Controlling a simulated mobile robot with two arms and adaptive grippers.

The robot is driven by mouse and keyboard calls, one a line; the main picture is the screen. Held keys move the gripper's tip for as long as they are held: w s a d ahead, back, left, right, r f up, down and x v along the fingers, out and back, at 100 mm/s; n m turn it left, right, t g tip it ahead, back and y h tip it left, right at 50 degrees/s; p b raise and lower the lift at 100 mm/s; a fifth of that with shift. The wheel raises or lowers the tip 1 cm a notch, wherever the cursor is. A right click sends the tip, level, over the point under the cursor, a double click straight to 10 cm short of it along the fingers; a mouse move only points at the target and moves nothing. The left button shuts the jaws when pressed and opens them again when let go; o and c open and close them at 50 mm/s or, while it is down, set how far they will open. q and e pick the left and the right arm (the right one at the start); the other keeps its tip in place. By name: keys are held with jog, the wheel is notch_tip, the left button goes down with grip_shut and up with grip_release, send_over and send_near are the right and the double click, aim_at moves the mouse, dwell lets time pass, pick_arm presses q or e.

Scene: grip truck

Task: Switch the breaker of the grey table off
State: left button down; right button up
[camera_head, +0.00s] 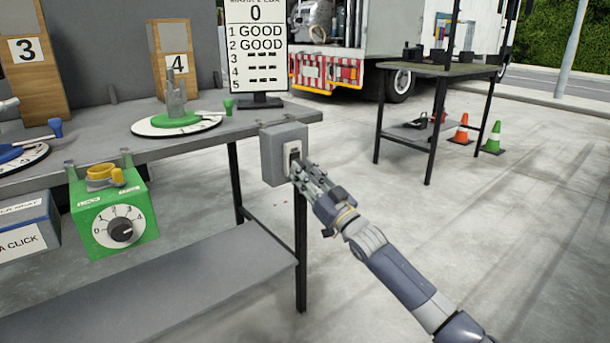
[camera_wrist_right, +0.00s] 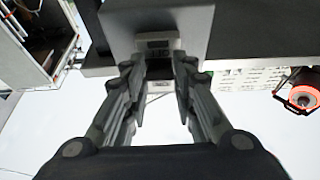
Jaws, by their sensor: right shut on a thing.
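The breaker (camera_head: 273,153) is a grey box on the right end of the grey table (camera_head: 202,142), with a dark switch on its front. My right gripper (camera_head: 296,168) reaches it from the right, fingertips at the switch. In the right wrist view the two fingers (camera_wrist_right: 160,78) stand on either side of the switch (camera_wrist_right: 158,50), shut on it; the breaker box (camera_wrist_right: 185,22) shows beyond. Which way the switch is set is too small to tell. My left gripper is not clearly seen; only a pale bit shows at the left edge.
A green box with a dial (camera_head: 112,210) hangs at the table's front. A score screen (camera_head: 256,50) and a green-based dial stand (camera_head: 175,122) are on the table. A second table (camera_head: 440,69), cones (camera_head: 461,130) and a truck are behind. The floor at right is clear.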

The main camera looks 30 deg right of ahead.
jog(key=o, duration=1.1)
jog(key=shift+c, duration=0.2)
jog(key=v, duration=1.2)
